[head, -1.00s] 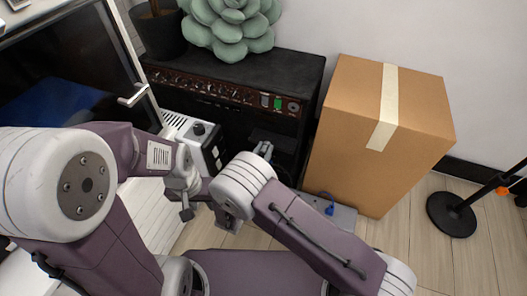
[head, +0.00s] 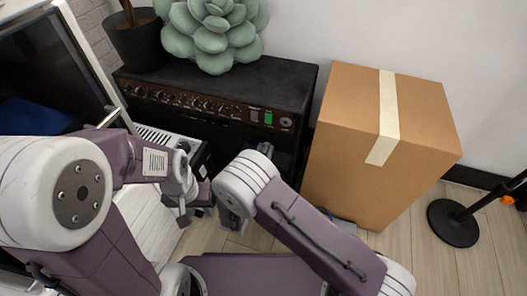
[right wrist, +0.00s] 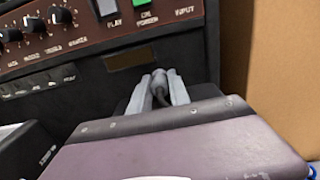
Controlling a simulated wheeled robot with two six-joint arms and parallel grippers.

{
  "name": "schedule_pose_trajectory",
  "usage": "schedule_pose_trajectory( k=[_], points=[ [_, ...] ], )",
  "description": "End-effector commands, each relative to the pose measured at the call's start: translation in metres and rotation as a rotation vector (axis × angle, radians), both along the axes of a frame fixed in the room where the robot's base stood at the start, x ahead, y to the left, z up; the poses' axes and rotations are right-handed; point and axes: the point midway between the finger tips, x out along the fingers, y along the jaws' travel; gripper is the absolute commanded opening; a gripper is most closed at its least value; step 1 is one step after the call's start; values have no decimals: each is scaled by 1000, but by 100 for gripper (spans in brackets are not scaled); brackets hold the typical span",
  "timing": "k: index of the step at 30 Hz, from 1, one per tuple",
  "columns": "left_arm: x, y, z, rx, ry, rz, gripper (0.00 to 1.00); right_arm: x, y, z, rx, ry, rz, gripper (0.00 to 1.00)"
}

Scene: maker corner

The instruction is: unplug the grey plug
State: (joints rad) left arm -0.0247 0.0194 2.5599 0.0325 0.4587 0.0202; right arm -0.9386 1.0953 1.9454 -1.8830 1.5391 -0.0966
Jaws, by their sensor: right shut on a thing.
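My right gripper (right wrist: 160,92) shows in the right wrist view with its two grey fingers shut on a dark grey piece, which looks like the grey plug (right wrist: 158,84). It is in front of the black amplifier (right wrist: 70,108); whether the plug sits in a socket is hidden. In the head view the right gripper's fingertips (head: 265,149) show in front of the amplifier, and the plug cannot be made out. My left gripper (head: 182,215) hangs low at the left, pointing down, apart from the amplifier; its fingers are too small to read.
A cardboard box (head: 350,130) stands right of the amplifier. A grey unit (head: 343,221) on the floor is mostly hidden by my right arm.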

Motion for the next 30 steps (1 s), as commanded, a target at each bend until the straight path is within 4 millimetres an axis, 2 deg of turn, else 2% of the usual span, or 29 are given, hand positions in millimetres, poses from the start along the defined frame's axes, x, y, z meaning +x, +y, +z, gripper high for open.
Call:
schedule_pose_trajectory(
  k=[3, 12, 13, 15, 30],
  points=[
    [0, 0, -8, 0, 0, 0, 36, -1, 1, -10, 0, -1, -3, 0],
    [0, 0, -8, 0, 0, 0, 36, -1, 1, -11, 1, -1, -5, 0],
    [0, 0, -8, 0, 0, 0, 36, -1, 1, -11, 1, -1, -5, 31],
    [0, 0, -8, 0, 0, 0, 36, -1, 1, -11, 1, -1, -5, 48],
    [0, 0, -5, 0, 0, 0, 36, -3, 5, -10, 1, -1, -9, 48]
  ],
)
